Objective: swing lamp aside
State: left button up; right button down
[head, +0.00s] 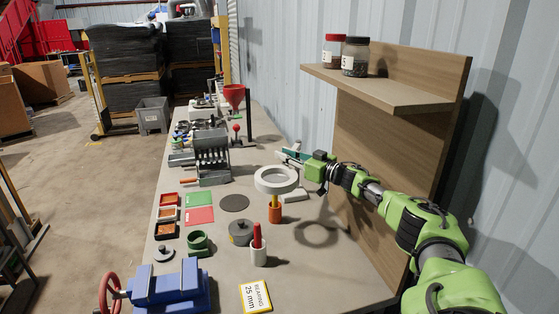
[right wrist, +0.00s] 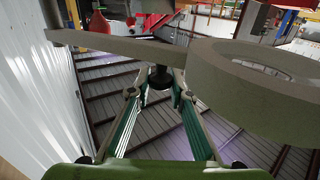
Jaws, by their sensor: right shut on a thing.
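The lamp has a pale ring-shaped head (head: 276,180) that hangs above the bench, left of and below my right gripper in the head view. In the right wrist view the ring (right wrist: 262,85) fills the right side, and a flat pale arm (right wrist: 115,47) runs across to it. My right gripper (head: 284,154) is at the wall side of the bench. In the right wrist view its fingers (right wrist: 158,85) are shut on a small dark knob (right wrist: 160,74) below the lamp's arm. My left gripper is not in view.
Below the ring are a red-handled tool (head: 257,245) and an orange-handled tool (head: 275,209). A machine with parallel plates (head: 210,153) stands left. Bare bench lies front right.

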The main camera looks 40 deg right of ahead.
jog(key=shift+s+d, duration=0.2)
jog(key=shift+s, duration=0.05)
jog(key=shift+y, duration=0.4)
jog(key=c, duration=1.9)
grip_release()
